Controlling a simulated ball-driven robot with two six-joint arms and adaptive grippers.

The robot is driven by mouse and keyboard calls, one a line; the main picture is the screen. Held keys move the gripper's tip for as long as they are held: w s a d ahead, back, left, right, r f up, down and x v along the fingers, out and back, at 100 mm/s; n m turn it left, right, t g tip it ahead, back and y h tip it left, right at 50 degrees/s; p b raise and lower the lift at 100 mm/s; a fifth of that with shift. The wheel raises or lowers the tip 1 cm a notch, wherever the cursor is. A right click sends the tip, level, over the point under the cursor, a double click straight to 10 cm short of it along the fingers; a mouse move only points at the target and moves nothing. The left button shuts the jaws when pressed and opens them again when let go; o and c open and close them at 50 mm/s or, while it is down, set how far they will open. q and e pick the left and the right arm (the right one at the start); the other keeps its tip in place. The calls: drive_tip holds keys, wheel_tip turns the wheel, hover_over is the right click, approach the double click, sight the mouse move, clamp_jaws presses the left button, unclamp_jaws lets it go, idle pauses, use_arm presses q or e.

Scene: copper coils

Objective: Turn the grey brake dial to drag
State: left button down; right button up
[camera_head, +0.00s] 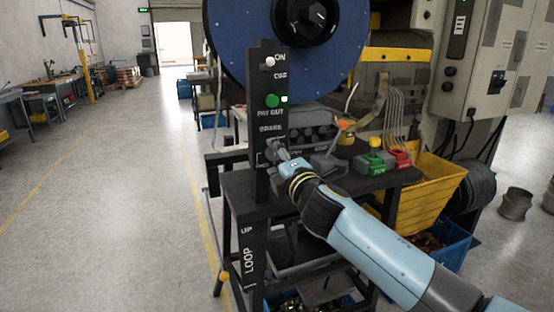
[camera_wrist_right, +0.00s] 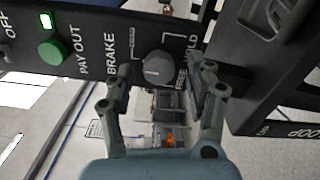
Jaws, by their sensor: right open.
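The grey brake dial (camera_wrist_right: 157,68) sits on a black upright control panel (camera_head: 268,95), below the word BRAKE. Labels that seem to read FREE and HOLD lie at its right in the right wrist view, and a smaller mark too small to read lies above it. I cannot tell surely which mark the dial points to. My right gripper (camera_head: 281,150) is at the lower part of the panel; in the right wrist view its open fingers (camera_wrist_right: 165,80) stand on either side of the dial, with no clear contact. My left gripper is out of view.
Green (camera_head: 374,163) and red (camera_head: 400,159) blocks and a yellow bin (camera_head: 425,190) are at right. Floor at left is clear.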

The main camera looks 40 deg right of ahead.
drive_tip(key=v, duration=1.2)
